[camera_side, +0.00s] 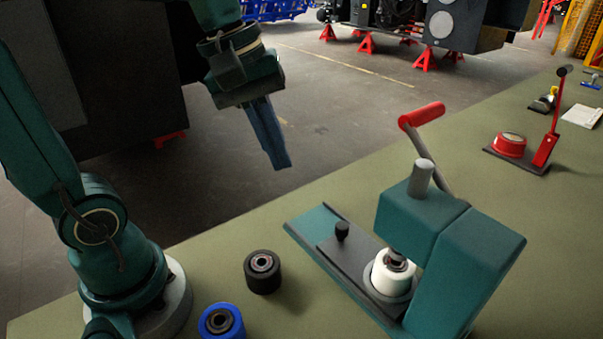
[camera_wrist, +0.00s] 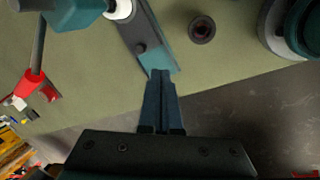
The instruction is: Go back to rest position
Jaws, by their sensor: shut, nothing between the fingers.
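My gripper (camera_side: 287,163) hangs in the air beyond the table's far edge in the side view, fingers pointing down. Its two blue fingers are together and hold nothing. In the wrist view my gripper (camera_wrist: 161,74) shows with its fingertips in front of the end of the press base, clear of the parts on the table. No rest position is marked in either view.
A teal press (camera_side: 440,240) with a red-handled lever holds a white roller (camera_side: 391,277). A black roller (camera_side: 262,271) and a blue roller (camera_side: 221,321) stand on the green table (camera_side: 330,185). A red lever tool (camera_side: 545,150) stands at the right.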

